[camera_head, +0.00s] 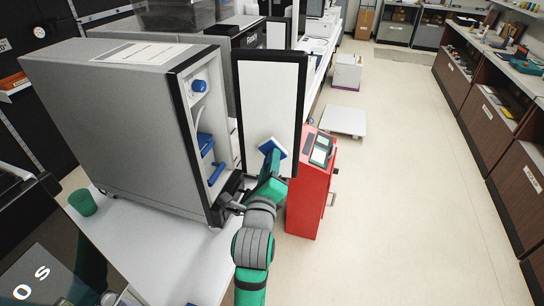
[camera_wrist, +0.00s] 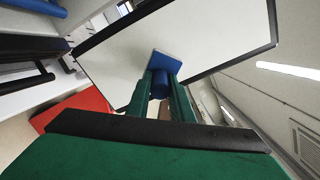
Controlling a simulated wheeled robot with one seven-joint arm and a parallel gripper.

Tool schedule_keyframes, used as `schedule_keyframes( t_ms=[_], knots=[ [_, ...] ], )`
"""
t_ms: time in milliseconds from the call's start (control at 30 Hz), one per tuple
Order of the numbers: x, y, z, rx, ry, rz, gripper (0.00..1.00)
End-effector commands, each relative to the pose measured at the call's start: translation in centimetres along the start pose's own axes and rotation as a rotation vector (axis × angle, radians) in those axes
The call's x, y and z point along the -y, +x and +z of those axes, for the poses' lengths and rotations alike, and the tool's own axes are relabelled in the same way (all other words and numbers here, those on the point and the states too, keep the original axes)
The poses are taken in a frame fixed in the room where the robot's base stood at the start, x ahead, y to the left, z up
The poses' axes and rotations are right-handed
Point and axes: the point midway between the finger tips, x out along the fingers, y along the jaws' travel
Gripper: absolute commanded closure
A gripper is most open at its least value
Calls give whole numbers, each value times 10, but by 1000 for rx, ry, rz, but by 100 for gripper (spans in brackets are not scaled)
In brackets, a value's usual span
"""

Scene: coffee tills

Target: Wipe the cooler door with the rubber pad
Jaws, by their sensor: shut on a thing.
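The cooler door (camera_head: 270,95) stands open, a white panel with a black frame, hinged at the side of the grey cooler (camera_head: 115,110). It also fills much of the wrist view (camera_wrist: 120,62). The rubber pad (camera_head: 270,149) has a blue back and a white edge and lies at the lower middle of the white panel. In the wrist view the pad (camera_wrist: 163,62) appears against the panel; whether it touches cannot be told exactly. My gripper (camera_head: 268,168) is green and shut on the pad's blue round grip (camera_wrist: 160,84), in front of the door.
A red cabinet (camera_head: 310,195) with a small screen stands just right of the door's lower edge. A green cup (camera_head: 82,203) stands on the white counter (camera_head: 160,255). Blue handles (camera_head: 215,172) show inside the cooler. The floor to the right (camera_head: 400,190) is clear.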

Motion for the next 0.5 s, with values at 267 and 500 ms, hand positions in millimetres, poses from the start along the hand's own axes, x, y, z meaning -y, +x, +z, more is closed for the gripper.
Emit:
schedule_keyframes(
  t_ms=[267, 500],
  knots=[
    [0, -15, 0, 0, -1, 0, 98],
    [0, -15, 0, 0, 0, 0, 98]
  ],
)
